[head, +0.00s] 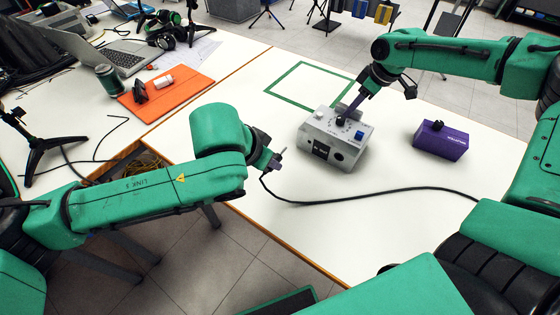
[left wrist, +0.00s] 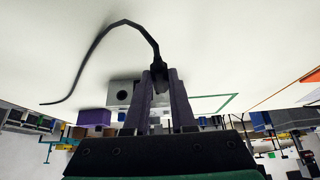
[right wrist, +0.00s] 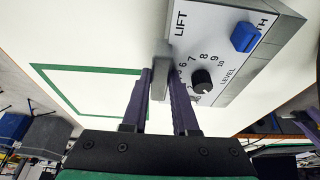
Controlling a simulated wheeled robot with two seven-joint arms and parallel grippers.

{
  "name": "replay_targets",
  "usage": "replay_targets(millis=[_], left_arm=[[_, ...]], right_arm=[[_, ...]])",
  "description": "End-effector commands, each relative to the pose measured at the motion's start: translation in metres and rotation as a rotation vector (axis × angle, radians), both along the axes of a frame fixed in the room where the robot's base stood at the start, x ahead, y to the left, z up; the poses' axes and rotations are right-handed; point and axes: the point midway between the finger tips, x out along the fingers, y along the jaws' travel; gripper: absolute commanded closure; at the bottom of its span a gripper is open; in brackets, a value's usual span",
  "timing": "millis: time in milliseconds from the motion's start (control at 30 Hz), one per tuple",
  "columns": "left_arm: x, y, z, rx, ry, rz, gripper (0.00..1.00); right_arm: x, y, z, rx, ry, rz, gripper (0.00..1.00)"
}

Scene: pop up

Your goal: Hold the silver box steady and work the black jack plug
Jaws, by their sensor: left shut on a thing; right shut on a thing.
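The silver box (head: 322,138) stands on the white table in the head view, with a dark socket on its front. It also shows in the right wrist view (right wrist: 222,50) with a black knob, a blue switch and "LIFT" lettering. My right gripper (right wrist: 160,78) is shut on a grey upright part at the box's edge. My left gripper (head: 272,164) is shut on the black jack plug (left wrist: 159,70), left of the box and apart from it. A thin metal tip shows by the fingers in the head view. The black cable (head: 380,193) trails right across the table.
A purple box (head: 440,142) stands right of the silver box. A green tape square (head: 312,84) lies behind it. An orange mat (head: 170,92), laptop (head: 112,55), green can (head: 109,80) and headphones (head: 163,38) are on the left table. The front right tabletop is clear except for the cable.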

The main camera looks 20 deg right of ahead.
Motion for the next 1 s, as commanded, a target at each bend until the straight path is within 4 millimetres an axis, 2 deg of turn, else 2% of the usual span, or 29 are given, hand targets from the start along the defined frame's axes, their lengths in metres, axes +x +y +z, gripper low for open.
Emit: replay_targets(millis=[100,300,333,400,767,867,1000], left_arm=[[-0.003,0.008,0.008,0.001,-0.001,0.0,1.0],[-0.003,0.009,0.009,0.0,0.0,-0.001,1.0],[-0.003,0.008,0.009,0.0,0.0,-0.001,1.0],[-0.003,0.008,0.009,0.0,0.0,-0.001,1.0],[-0.003,0.008,0.009,0.0,0.0,-0.001,1.0],[-0.003,0.008,0.009,0.0,0.0,-0.001,1.0],[-0.003,0.008,0.009,0.0,0.0,-0.001,1.0]], right_arm=[[0.0,0.0,0.0,0.0,0.0,0.0,1.0],[0.0,0.0,0.0,0.0,0.0,0.0,1.0],[0.0,0.0,0.0,0.0,0.0,0.0,0.65],[0.0,0.0,0.0,0.0,0.0,0.0,0.39],[-0.001,-0.001,0.004,0.0,-0.002,0.0,0.38],[-0.004,-0.004,0.019,0.003,-0.007,-0.002,0.38],[-0.014,-0.01,0.054,0.004,-0.01,-0.002,0.38]])
